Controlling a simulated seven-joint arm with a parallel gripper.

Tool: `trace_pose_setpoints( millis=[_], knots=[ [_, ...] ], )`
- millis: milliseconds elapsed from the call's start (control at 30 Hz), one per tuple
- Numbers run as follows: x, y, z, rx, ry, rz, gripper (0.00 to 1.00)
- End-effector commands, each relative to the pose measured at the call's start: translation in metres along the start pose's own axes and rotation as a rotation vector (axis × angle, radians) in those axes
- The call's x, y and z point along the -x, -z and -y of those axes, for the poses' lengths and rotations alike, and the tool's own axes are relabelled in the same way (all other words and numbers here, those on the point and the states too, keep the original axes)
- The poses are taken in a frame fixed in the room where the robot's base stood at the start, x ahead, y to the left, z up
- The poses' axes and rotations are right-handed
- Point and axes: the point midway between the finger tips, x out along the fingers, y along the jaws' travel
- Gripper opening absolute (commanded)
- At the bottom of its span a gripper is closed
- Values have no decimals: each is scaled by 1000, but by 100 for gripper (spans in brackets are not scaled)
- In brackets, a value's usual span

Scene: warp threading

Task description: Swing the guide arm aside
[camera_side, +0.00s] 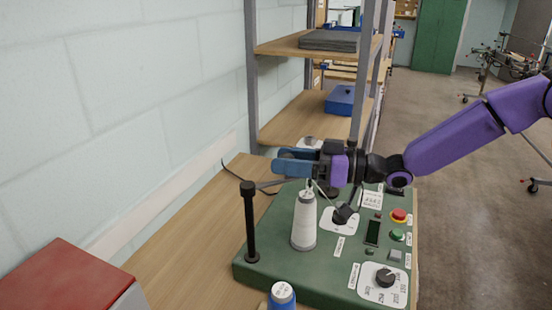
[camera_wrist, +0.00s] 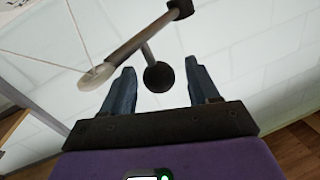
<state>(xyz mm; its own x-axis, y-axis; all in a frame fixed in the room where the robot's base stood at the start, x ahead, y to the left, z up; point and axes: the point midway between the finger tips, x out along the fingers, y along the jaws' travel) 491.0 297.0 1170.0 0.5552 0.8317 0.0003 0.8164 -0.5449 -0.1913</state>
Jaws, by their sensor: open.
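The guide arm (camera_wrist: 137,37) is a thin grey bar, with a pale ring-like end at lower left and a dark joint at upper right in the wrist view. A black round knob (camera_wrist: 158,76) on a short stem hangs from its middle. In the side view the guide arm (camera_side: 268,184) reaches right from the top of a black post (camera_side: 250,225). My gripper (camera_side: 281,163) is at the guide arm's height or slightly above. In the wrist view my gripper (camera_wrist: 160,67) is open, with the knob between its two blue fingers; contact cannot be seen. In the side view the fingers hide the knob.
A white thread cone (camera_side: 304,222) stands on the green base (camera_side: 325,282) below my gripper. Dials and buttons (camera_side: 398,215) are at right. A blue spool (camera_side: 282,296) and red box (camera_side: 58,280) are in front; a shelf (camera_side: 310,125) stands behind.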

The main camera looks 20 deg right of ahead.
Motion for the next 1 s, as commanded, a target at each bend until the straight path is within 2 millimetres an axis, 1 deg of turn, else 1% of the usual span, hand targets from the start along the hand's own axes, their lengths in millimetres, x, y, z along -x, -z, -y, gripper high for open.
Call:
trace_pose_setpoints(
  millis=[33,100,233,400,600,633,667,700,767,800,833,1000],
  knots=[
    [-7,0,0,0,1,0,60],
    [-14,0,0,0,0,0,60],
    [-23,0,-1,-1,-1,0,60],
    [-27,0,-1,-1,-2,0,60],
    [-27,0,0,-1,-1,0,60],
    [-27,0,0,-1,-1,0,57],
    [-27,0,0,-1,-1,0,47],
    [-27,0,0,-1,-1,0,34],
    [-27,0,0,-1,-1,0,14],
    [-27,0,0,-1,-1,0,2],
    [-27,0,0,-1,-1,0,0],
    [-27,0,0,0,-3,-1,0]
  ],
)
